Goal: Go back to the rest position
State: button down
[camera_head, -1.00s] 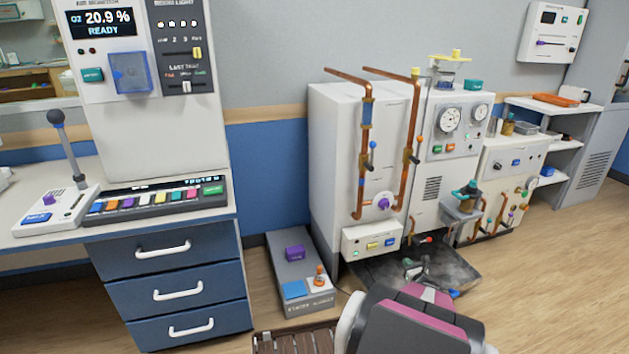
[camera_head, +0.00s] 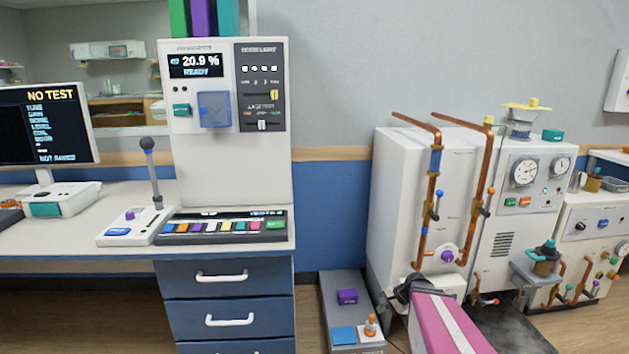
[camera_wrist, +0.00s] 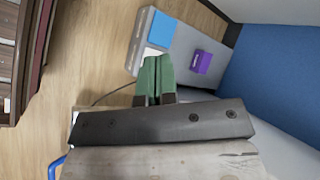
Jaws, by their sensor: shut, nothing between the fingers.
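My gripper shows in the wrist view (camera_wrist: 157,75) with its green fingers shut together and nothing between them. Behind the fingertips lies the low grey floor unit (camera_wrist: 140,38) with a blue pad and a purple block on top. In the head view my arm, with a pink and white link, rises from the bottom edge in front of the white machine with copper pipes. The fingers cannot be made out in that view.
A desk (camera_head: 130,262) with blue drawers stands at left, carrying a console (camera_head: 235,165), a lever box (camera_head: 135,225) and a monitor (camera_head: 45,125). The grey floor unit (camera_head: 335,290) stands between desk and white machine (camera_head: 400,190). A dark tray (camera_head: 515,335) lies at the machine's foot.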

jog(key=s+a+r+n+g+h, duration=0.2)
jog(key=s+a+r+n+h, duration=0.4)
jog(key=s+r+n, duration=0.3)
jog(key=shift+s+n+g+h, duration=0.15)
jog(key=shift+n+g+h, duration=0.15)
jog(key=shift+h, duration=0.4)
